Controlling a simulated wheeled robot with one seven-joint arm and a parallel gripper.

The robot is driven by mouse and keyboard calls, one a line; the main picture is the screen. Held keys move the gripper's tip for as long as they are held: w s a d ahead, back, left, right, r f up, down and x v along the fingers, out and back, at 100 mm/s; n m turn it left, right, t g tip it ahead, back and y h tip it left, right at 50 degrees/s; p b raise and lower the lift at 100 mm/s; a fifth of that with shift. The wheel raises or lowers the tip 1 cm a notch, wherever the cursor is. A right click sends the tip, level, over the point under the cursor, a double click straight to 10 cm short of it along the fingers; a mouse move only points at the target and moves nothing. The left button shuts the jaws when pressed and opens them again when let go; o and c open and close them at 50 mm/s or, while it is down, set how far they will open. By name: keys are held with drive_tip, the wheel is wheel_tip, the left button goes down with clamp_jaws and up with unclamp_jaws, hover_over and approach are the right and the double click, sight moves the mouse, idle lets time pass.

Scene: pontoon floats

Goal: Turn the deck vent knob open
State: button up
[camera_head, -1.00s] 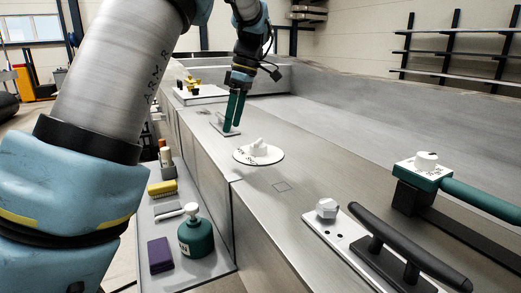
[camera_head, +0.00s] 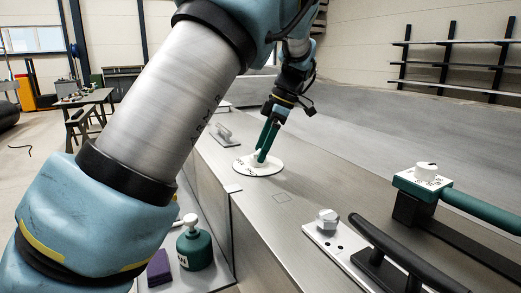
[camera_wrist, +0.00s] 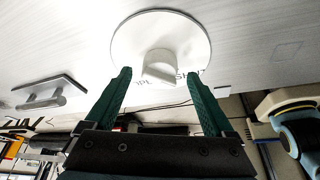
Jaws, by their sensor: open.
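The deck vent knob (camera_wrist: 159,66) is a white knob on a round white plate (camera_wrist: 185,35), set in the metal deck. In the wrist view, lettering on the plate shows beside the knob, partly hidden; it seems to read OPEN on the left and SHUT on the right. My gripper (camera_wrist: 160,74) is open, with its two green fingers apart, one to each side of the knob's near end; gaps show between fingers and knob. In the head view, my gripper (camera_head: 262,156) is over the plate (camera_head: 248,171) and hides most of the knob.
A small metal cleat (camera_head: 221,133) stands on the deck beyond the plate. A green bottle (camera_head: 194,246) stands on the lower side shelf.

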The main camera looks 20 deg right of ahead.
drive_tip(key=shift+x, duration=0.75)
drive_tip(key=shift+c, duration=0.4)
drive_tip(key=c, duration=1.3)
drive_tip(key=shift+o, duration=0.2)
